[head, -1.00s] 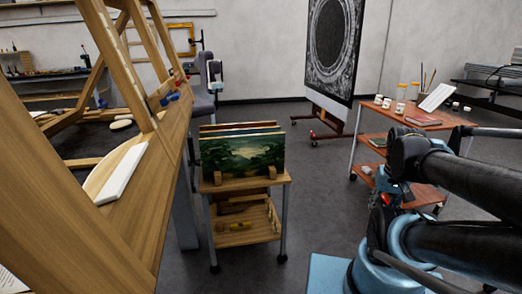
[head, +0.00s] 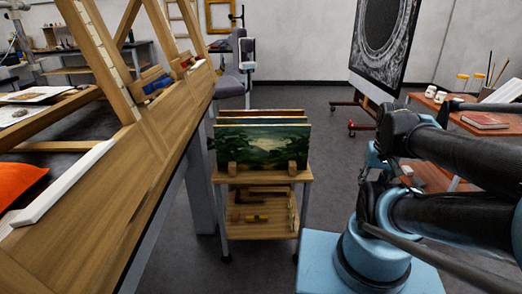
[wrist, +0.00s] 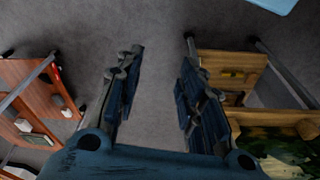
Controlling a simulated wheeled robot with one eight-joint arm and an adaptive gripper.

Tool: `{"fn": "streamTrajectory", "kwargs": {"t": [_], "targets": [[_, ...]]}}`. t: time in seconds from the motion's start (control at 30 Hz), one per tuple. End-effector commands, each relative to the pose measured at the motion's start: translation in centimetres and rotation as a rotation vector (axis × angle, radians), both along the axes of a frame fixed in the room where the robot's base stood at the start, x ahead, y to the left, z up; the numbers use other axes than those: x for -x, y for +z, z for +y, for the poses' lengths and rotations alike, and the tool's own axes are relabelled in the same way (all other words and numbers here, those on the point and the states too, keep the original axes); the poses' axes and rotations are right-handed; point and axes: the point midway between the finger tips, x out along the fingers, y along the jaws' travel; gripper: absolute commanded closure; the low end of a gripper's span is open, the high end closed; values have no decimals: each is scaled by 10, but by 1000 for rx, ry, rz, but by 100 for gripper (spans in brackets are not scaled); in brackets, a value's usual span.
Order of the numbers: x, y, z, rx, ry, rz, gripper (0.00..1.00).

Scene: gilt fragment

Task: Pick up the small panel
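A small painted panel with a dark green landscape (head: 262,148) stands upright in front of other panels on a wooden trolley. Two wooden blocks hold its lower edge. In the wrist view, the painted panel (wrist: 290,148) shows at the lower right, partly cut off by the frame edge. My gripper (wrist: 162,70) is open and empty, with bare grey floor between its fingers. The panel lies to the right of the gripper, apart from it.
The wooden trolley (head: 222,205) has a lower shelf with small tools. A long wooden workbench (head: 120,190) fills the left side. A red-brown cart (head: 440,118) with jars and a book stands at right. A dark round-patterned picture (head: 382,45) stands behind. Grey floor lies open between.

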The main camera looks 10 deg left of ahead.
Motion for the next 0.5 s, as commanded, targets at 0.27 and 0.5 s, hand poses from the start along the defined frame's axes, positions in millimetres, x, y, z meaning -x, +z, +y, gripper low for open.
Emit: {"fn": "streamTrajectory", "kwargs": {"t": [0.27,0.5], "targets": [[-5,20,9,-7,82,-7,64],[-52,69,47,-33,381,-2,64]]}}
